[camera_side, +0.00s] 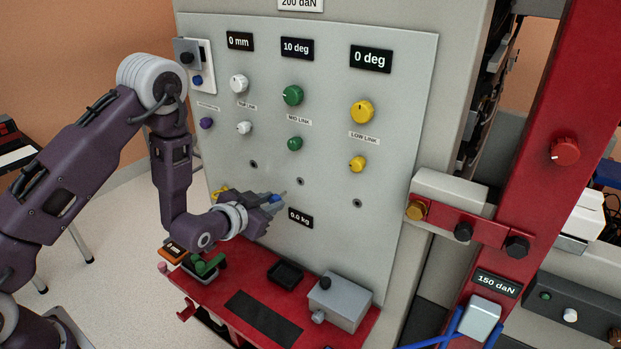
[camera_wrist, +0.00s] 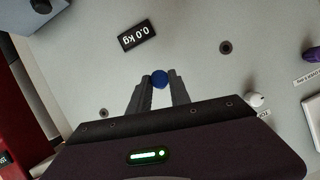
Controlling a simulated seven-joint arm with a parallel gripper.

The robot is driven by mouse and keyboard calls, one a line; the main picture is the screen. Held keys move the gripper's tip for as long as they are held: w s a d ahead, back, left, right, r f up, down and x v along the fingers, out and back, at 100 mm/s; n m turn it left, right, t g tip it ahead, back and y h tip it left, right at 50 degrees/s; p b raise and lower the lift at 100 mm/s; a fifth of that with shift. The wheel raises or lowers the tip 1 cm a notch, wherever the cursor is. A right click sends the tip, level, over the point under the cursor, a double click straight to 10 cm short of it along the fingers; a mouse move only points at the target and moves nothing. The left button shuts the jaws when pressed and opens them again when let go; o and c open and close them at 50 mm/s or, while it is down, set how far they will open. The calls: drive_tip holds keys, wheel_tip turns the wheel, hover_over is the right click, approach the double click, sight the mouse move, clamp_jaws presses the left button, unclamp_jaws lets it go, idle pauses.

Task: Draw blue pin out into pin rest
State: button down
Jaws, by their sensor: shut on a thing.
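My gripper (camera_side: 274,201) is shut on the blue pin (camera_side: 276,198), in front of the lower part of the grey panel. In the wrist view, the pin's round blue head (camera_wrist: 159,78) sits between the two dark fingertips (camera_wrist: 160,84). In the side view, a short pale tip shows past the fingers towards the panel. I cannot tell whether this tip touches the panel. A small black open tray (camera_side: 286,274), possibly the pin rest, sits on the red shelf below and to the right of my gripper.
The grey panel (camera_side: 400,120) carries coloured knobs, displays and open holes (camera_side: 301,181). The red shelf (camera_side: 222,292) also holds a tray with green pieces (camera_side: 205,266), a black flat pad (camera_side: 262,318) and a grey box (camera_side: 340,302). A red post (camera_side: 540,140) stands at the right.

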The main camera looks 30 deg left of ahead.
drive_tip(key=s+a+f, duration=0.2)
drive_tip(key=a+f, duration=1.2)
drive_tip(key=a, duration=0.1)
drive_tip(key=shift+s, duration=0.15)
drive_tip(key=shift+w, duration=2.8)
drive_tip(key=shift+w, duration=0.15)
drive_tip(key=shift+w+f, duration=0.1)
drive_tip(key=shift+w, duration=0.55)
